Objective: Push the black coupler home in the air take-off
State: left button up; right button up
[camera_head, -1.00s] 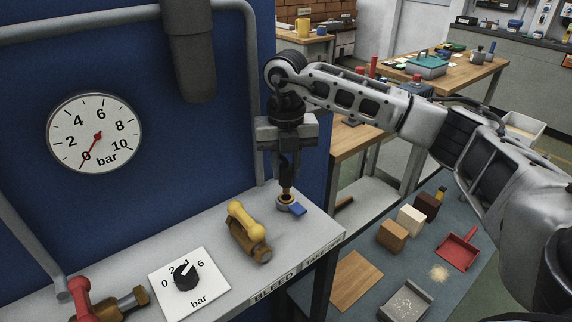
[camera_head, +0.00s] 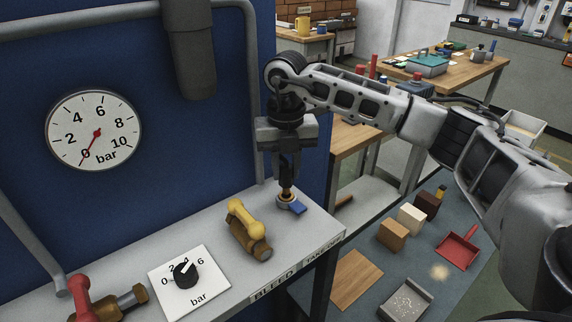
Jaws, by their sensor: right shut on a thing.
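My right gripper (camera_head: 287,183) points straight down over the air take-off (camera_head: 286,201), a brass-coloured fitting with a blue tab at the right end of the grey shelf, by the TAKE-OFF label. The gripper is shut on the black coupler (camera_head: 287,190), which is mostly hidden between the dark fingers. The coupler's lower end meets the take-off's top. I cannot tell how deep it sits. My left gripper is not in view.
A yellow-handled bleed valve (camera_head: 248,231) stands on the shelf left of the take-off. Further left are a regulator knob (camera_head: 185,273) and a red-handled valve (camera_head: 92,300). The pressure gauge (camera_head: 94,131) on the blue panel reads about 0. A lower mat at right holds blocks and a red dustpan (camera_head: 457,250).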

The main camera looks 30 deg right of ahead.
jog(key=shift+f+b, duration=0.4)
jog(key=shift+f, duration=0.3)
jog(key=shift+f+b, duration=0.5)
jog(key=shift+f, duration=0.3)
jog(key=o, duration=1.5)
jog(key=shift+c, duration=0.2)
jog(key=shift+r, duration=0.1)
jog(key=shift+r+p, duration=0.85)
jog(key=shift+r, duration=0.05)
jog(key=shift+r+p, duration=1.6)
jog(key=shift+r, duration=0.5)
